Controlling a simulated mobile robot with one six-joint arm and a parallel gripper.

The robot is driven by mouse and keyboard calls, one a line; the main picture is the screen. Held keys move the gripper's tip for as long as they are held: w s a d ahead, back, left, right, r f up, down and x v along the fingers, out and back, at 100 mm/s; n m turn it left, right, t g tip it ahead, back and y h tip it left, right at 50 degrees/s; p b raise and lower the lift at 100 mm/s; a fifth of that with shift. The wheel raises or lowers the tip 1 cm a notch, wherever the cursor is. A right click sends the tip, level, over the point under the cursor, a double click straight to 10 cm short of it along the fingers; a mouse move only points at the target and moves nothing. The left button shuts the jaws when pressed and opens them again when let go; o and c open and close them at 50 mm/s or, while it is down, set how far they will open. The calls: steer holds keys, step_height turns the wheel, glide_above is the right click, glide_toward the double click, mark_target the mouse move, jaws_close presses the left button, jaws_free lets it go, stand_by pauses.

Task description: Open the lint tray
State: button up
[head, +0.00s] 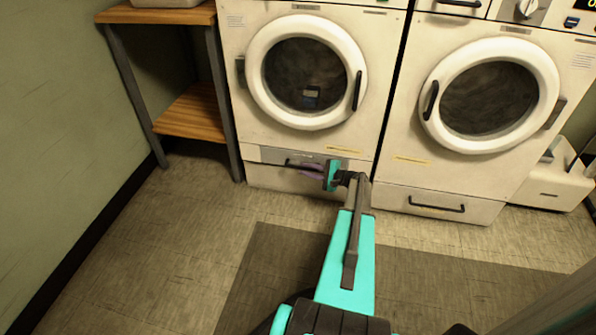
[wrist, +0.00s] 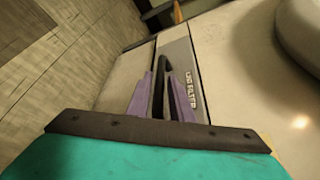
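The lint tray (head: 270,176) is the low front panel under the left dryer's round door. It looks closed, its front about level with the dryer. In the wrist view the tray front (wrist: 125,78) lies beside a grey strip (wrist: 181,60) marked lint filter. The tray's dark bar handle (head: 292,164) is partly hidden by my gripper (head: 312,170). In the wrist view my purple fingers (wrist: 158,80) lie on either side of the handle (wrist: 163,66). I cannot tell whether they grip it.
A second dryer (head: 400,170) stands at the right with its own low drawer (head: 410,200). A wooden shelf unit (head: 190,110) stands at the left by the wall. A white bin-like unit (head: 555,185) is at the far right. The floor before the left dryer is clear.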

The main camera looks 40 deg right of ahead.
mark_target(303, 168)
steer(key=shift+b+x, duration=0.35)
steer(key=shift+x, duration=1.65)
